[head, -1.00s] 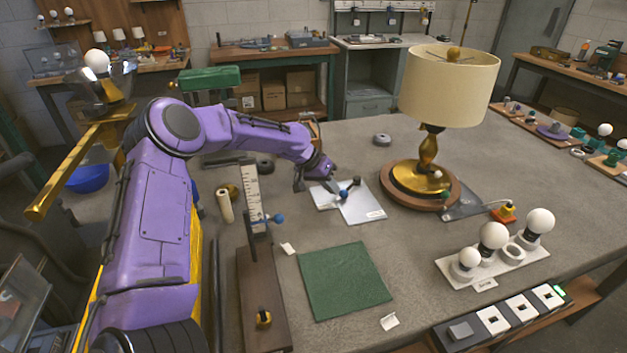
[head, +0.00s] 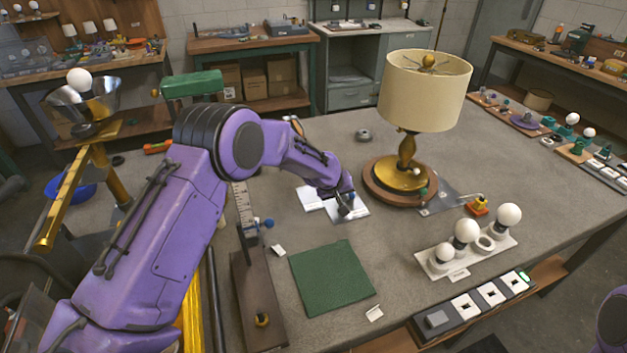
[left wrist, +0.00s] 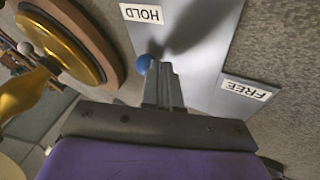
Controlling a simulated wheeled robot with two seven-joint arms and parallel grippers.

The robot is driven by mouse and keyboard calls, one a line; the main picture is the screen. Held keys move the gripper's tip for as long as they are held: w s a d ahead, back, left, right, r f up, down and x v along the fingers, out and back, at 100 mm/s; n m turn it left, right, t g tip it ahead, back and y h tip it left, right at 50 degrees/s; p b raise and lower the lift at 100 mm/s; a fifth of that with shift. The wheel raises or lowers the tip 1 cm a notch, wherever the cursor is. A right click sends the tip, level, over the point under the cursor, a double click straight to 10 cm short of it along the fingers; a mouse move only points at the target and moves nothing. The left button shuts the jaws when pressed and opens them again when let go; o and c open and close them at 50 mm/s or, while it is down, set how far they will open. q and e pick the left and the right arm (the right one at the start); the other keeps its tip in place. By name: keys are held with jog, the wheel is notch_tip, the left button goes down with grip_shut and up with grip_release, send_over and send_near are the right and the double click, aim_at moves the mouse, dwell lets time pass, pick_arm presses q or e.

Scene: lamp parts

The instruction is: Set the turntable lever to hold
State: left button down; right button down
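The grey lever plate (head: 310,197) lies on the table left of the lamp. In the left wrist view the plate (left wrist: 205,50) bears a HOLD label (left wrist: 142,13) and a FREE label (left wrist: 246,89). The lever's blue knob (left wrist: 143,64) shows beside my left fingers, on the HOLD side; I cannot tell if they touch. The rest of the lever is hidden. My left gripper (left wrist: 163,72), its fingers together with nothing seen between them, is low over the plate; it also shows in the head view (head: 347,208). My right gripper is out of view.
The lamp (head: 408,150) stands on a round wooden turntable (head: 375,190) close right of the plate. A green mat (head: 332,278), a bulb rack (head: 490,252) and an upright ruler stand (head: 250,240) are nearer. The table behind the plate is mostly clear.

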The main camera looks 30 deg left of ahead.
pick_arm(q)
jog(key=shift+w+d, duration=0.15)
jog(key=shift+d, duration=0.2)
dwell(0.4)
